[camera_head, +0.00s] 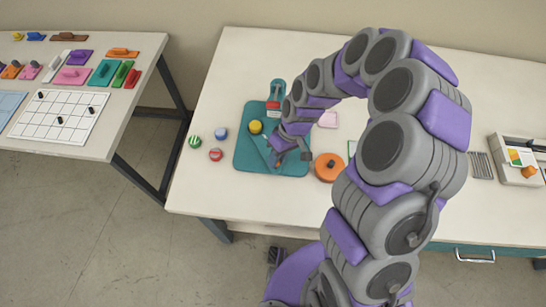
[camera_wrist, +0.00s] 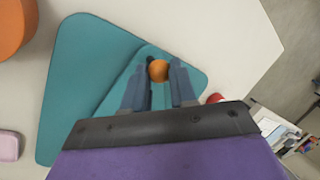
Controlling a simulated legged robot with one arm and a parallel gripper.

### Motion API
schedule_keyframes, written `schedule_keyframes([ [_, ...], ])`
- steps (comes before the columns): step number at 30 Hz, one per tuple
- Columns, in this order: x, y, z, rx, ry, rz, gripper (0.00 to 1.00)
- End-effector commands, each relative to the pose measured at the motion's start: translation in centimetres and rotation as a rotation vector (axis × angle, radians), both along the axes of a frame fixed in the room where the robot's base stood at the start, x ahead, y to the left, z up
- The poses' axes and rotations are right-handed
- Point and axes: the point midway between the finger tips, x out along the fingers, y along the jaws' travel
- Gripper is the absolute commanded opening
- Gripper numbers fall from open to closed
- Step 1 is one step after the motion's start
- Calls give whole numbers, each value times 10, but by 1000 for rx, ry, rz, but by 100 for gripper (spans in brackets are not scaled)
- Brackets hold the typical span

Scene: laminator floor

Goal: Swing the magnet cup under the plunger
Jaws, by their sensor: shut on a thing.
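A teal press base (camera_head: 245,160) stands on the bench, with a teal upright (camera_head: 275,90) carrying red and white parts at its back. A yellow round piece (camera_head: 256,127) sits on the base, left of my arm; I cannot tell if it is the magnet cup. My gripper (camera_head: 284,158) is low over the right part of the base. In the wrist view, my gripper (camera_wrist: 158,72) is shut on a small orange knob (camera_wrist: 158,70) above the teal base (camera_wrist: 85,60). The plunger and its alignment with the cup cannot be made out.
An orange disc (camera_head: 328,167) lies close to the right of the base. Green (camera_head: 194,141), blue (camera_head: 221,134) and red (camera_head: 215,155) round pieces lie left of it. A pink pad (camera_head: 328,119) lies behind my arm. The bench front is clear.

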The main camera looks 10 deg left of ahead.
Motion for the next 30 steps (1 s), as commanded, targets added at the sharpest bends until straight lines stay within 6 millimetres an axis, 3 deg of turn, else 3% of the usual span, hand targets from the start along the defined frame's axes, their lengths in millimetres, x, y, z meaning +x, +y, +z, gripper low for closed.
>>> schedule_keyframes([
  [30,24,-31,1,1,-9,445,0],
])
